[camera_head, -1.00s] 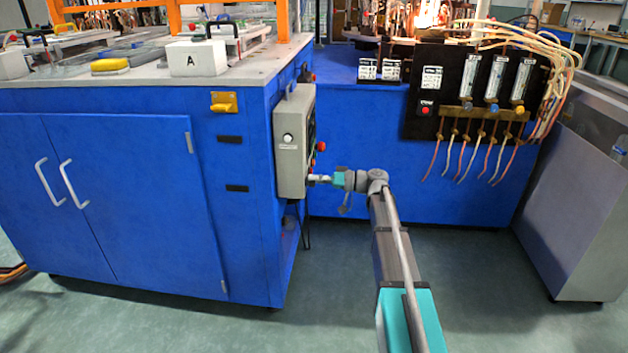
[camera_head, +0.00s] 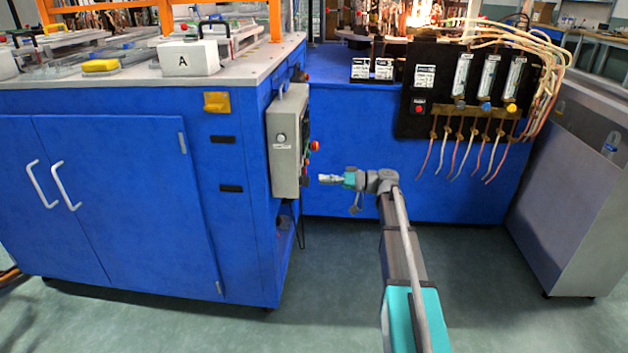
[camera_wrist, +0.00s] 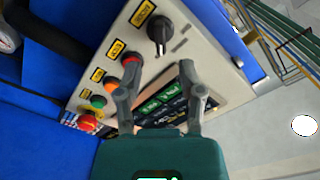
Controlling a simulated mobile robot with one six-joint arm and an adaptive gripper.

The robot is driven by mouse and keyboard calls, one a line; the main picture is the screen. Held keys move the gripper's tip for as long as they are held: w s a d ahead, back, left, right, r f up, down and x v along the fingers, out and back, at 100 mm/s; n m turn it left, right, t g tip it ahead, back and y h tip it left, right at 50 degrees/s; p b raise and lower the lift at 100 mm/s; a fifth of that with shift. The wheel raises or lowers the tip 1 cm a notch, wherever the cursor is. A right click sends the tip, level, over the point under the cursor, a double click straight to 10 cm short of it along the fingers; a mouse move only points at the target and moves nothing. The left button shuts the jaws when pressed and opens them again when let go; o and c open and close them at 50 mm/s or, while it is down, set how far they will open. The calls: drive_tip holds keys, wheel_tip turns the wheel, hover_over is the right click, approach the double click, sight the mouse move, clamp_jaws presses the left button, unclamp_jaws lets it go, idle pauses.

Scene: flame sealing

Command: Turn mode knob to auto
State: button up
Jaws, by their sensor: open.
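The control panel (camera_wrist: 185,68) fills the upper middle of the wrist view, tilted. A black rotary knob (camera_wrist: 160,32) with a pointer handle sits at its top, beside a yellow label (camera_wrist: 143,12) too small to read; I take it for the mode knob. My gripper (camera_wrist: 158,68) is open and empty, its two fingers in front of the panel's buttons and green-marked display, below the knob in the picture. In the head view my gripper (camera_head: 322,179) is just right of the grey control box (camera_head: 288,145), with a visible gap between them. The knob cannot be made out there.
Red, orange and green buttons (camera_wrist: 97,101) run along the panel's left side. A red button (camera_head: 315,146) juts from the box. The blue cabinet (camera_head: 120,200) carries the box. A black flowmeter panel (camera_head: 415,120) with hoses stands right. Floor around my arm is clear.

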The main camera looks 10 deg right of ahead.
drive_tip(key=v, duration=0.7)
idle(0.5)
drive_tip(key=s+a+f+m+g+h+p, duration=0.2)
drive_tip(key=s+a+f+g+h+p, duration=0.15)
drive_tip(key=s+a+f+h, duration=0.55)
drive_tip(key=s+a+f+m+g+h+p, duration=0.15)
drive_tip(key=s+h, duration=0.25)
drive_tip(key=s, duration=0.5)
drive_tip(key=s+a+f+m+g+h+p, duration=0.15)
drive_tip(key=s+h, duration=0.25)
drive_tip(key=s, duration=0.4)
wheel_tip(320, 180, up, 39)
drive_tip(key=p, duration=3.8)
drive_tip(key=shift+f+t+p, duration=0.15)
drive_tip(key=shift+t+p, duration=0.25)
drive_tip(key=shift+t, duration=0.05)
